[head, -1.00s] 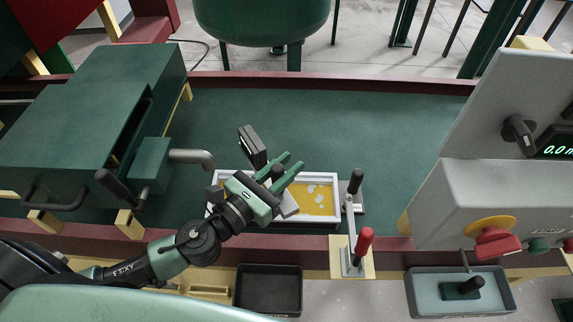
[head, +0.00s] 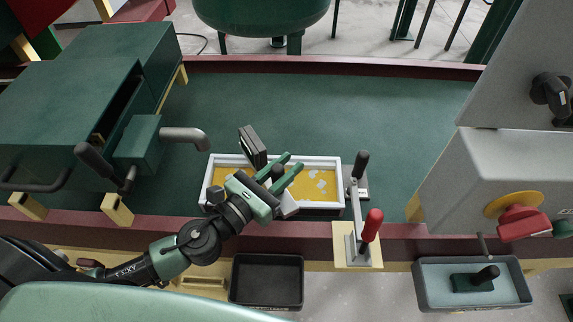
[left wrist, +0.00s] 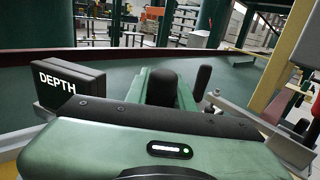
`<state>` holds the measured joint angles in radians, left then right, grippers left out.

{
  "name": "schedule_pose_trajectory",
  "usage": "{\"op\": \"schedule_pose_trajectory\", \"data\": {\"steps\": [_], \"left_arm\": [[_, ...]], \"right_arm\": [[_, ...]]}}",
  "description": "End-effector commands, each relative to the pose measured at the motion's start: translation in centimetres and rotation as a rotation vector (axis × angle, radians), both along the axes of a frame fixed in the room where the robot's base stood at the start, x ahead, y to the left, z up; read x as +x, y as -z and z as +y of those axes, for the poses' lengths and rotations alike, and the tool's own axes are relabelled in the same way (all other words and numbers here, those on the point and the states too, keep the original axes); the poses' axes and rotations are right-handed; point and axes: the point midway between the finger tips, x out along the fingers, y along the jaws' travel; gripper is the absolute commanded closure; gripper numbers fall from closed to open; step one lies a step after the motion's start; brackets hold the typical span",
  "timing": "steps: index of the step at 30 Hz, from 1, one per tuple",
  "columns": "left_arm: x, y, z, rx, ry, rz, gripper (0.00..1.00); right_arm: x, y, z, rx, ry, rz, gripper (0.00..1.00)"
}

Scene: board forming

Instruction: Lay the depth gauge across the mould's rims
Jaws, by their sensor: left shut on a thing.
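The mould (head: 336,163) is a shallow white-rimmed frame with a yellow, pale-flecked bed, on the green table. My left gripper (head: 282,170) is over its middle, its green fingers shut on the depth gauge around a dark grip (head: 278,172). The gauge's dark block (head: 252,146) sticks out toward the mould's far rim; in the left wrist view it reads DEPTH (left wrist: 58,84). A pale grey piece (head: 289,205) shows under the fingers near the near rim. Whether the gauge touches the rims I cannot tell. My right gripper is not in view.
A red-handled lever (head: 372,226) and a black-knobbed clamp (head: 361,165) stand close right of the mould. A green machine with a grey pipe (head: 185,136) is at left. A black tray (head: 266,303) lies in front. The table behind the mould is clear.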

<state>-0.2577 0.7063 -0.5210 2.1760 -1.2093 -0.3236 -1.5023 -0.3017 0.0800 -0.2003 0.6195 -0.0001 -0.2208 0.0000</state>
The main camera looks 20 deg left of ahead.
Motion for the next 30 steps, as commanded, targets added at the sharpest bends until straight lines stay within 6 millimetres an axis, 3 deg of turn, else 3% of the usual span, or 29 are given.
{"op": "schedule_pose_trajectory", "data": {"steps": [17, 18, 20, 27, 29, 30], "left_arm": [[0.04, 0.49, 0.01, 0.001, 0.000, -0.004, 1.00], [0.04, 0.36, 0.01, 0.001, 0.000, -0.004, 0.65], [0.04, 0.37, 0.01, 0.001, 0.000, -0.004, 0.51], [0.01, 0.45, 0.00, 0.000, 0.000, -0.001, 0.51], [-0.02, 0.62, 0.00, 0.000, 0.000, 0.002, 0.36], [-0.02, 0.61, 0.00, 0.000, 0.000, 0.002, 0.36]], "right_arm": [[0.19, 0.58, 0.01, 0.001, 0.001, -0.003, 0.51], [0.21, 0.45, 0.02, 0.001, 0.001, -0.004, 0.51], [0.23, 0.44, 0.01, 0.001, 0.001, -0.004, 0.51], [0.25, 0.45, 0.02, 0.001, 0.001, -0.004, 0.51], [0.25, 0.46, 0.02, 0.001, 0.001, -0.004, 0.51], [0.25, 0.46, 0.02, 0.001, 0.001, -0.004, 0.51]]}}
